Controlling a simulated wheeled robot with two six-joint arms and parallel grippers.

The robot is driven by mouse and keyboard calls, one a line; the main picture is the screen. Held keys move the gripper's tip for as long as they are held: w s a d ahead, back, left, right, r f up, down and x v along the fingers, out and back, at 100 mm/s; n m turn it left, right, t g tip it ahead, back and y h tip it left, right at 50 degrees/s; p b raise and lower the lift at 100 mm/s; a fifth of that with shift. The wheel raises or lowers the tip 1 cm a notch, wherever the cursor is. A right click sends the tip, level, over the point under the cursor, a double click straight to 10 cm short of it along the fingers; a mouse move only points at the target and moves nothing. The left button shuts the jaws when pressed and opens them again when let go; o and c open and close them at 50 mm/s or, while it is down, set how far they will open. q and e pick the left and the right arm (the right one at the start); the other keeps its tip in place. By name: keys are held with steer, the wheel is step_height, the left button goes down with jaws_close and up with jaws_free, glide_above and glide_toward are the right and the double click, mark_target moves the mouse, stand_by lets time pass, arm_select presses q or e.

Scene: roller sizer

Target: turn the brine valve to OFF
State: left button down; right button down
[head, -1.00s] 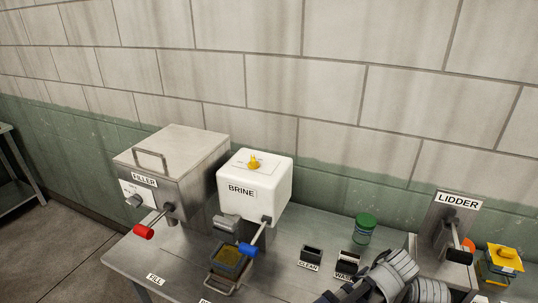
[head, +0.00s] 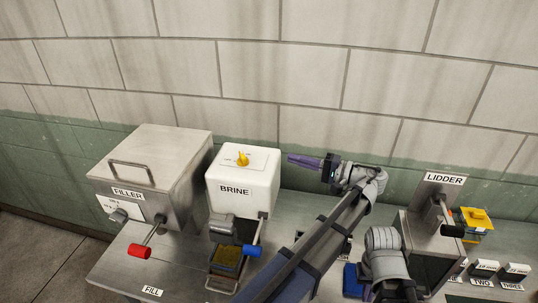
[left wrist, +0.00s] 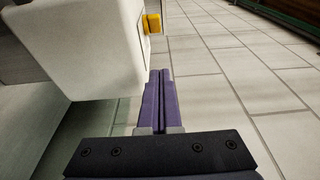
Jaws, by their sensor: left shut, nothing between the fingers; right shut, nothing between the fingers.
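The brine valve is a yellow knob (head: 243,159) on top of the white BRINE box (head: 232,190). Its position marks are too small to read. My left gripper (head: 290,159) has purple fingers, shut and empty, pointing left toward the box. It is to the right of the knob and apart from it. In the left wrist view the shut fingers (left wrist: 160,75) lie beside the white box (left wrist: 75,45), with the yellow knob (left wrist: 152,23) beyond their tips. Part of my right arm shows at the lower right of the head view, but its fingers are not visible.
The steel FILLER box (head: 150,175) with a red-tipped lever (head: 139,251) stands left of the brine box. A blue-tipped lever (head: 251,251) projects at the brine box's front, near a tray (head: 226,262). The LIDDER (head: 438,200) stands at right. My left arm covers the middle of the bench.

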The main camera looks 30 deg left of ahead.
mark_target(255, 162)
arm_select(q)
steer(key=a, duration=1)
steer(key=shift+s, duration=0.25)
steer(key=shift+s+a, duration=0.65)
steer(key=shift+s, duration=0.25)
steer(key=shift+s+a, duration=0.45)
